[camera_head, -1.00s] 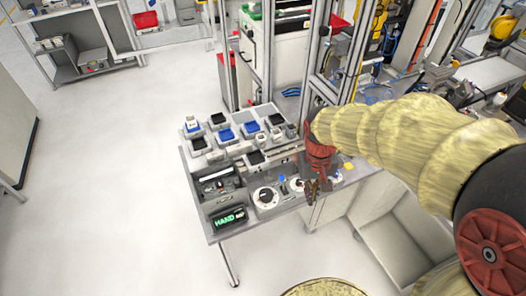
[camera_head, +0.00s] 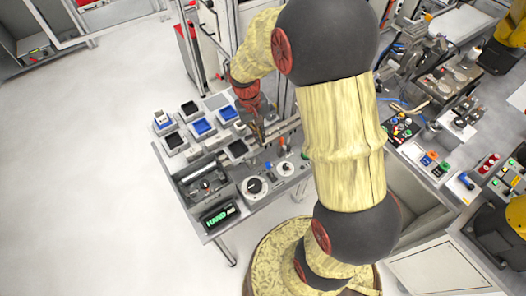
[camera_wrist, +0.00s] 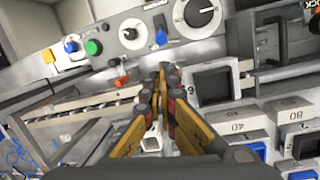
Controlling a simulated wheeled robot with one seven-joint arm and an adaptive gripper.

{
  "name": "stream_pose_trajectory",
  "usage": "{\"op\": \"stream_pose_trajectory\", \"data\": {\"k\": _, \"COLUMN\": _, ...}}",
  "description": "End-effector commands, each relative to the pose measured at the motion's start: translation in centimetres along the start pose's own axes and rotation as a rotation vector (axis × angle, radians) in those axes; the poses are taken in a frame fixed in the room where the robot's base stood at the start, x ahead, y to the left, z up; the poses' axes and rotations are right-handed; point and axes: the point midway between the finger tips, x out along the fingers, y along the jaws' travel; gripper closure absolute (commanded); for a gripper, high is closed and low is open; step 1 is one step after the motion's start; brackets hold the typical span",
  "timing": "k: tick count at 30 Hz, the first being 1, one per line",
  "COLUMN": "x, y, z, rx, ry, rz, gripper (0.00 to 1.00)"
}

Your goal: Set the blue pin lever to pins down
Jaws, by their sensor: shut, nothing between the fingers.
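A small blue lever (camera_wrist: 160,37) stands between the two dials on the grey workbench panel; it also shows as a small blue spot in the head view (camera_head: 268,165). It looks upright, but its exact setting is too small to tell. My gripper (camera_wrist: 163,72) is shut and empty, its tips a little short of the lever in the wrist view. In the head view my gripper (camera_head: 258,138) is over the bench, behind the dials and apart from the lever.
A large dial (camera_head: 254,186) and a smaller dial (camera_head: 285,168) flank the lever. Green (camera_wrist: 93,47) and blue (camera_wrist: 71,46) buttons sit to its left in the wrist view. Trays with dark and blue inserts (camera_head: 202,127) fill the bench's back left. A lit display (camera_head: 219,215) is at the front.

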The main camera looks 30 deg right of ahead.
Motion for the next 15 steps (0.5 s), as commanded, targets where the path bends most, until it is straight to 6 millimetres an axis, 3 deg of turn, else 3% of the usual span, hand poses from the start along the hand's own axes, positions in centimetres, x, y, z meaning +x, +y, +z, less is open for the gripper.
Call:
{"op": "stream_pose_trajectory", "data": {"k": 5, "x": 1.4, "y": 0.0, "z": 0.1, "rx": 0.000, "ry": -0.004, "rz": 0.000, "gripper": 1.00}}
{"op": "stream_pose_trajectory", "data": {"k": 15, "x": 7.2, "y": 0.0, "z": 0.1, "rx": 0.001, "ry": -0.004, "rz": 0.000, "gripper": 1.00}}
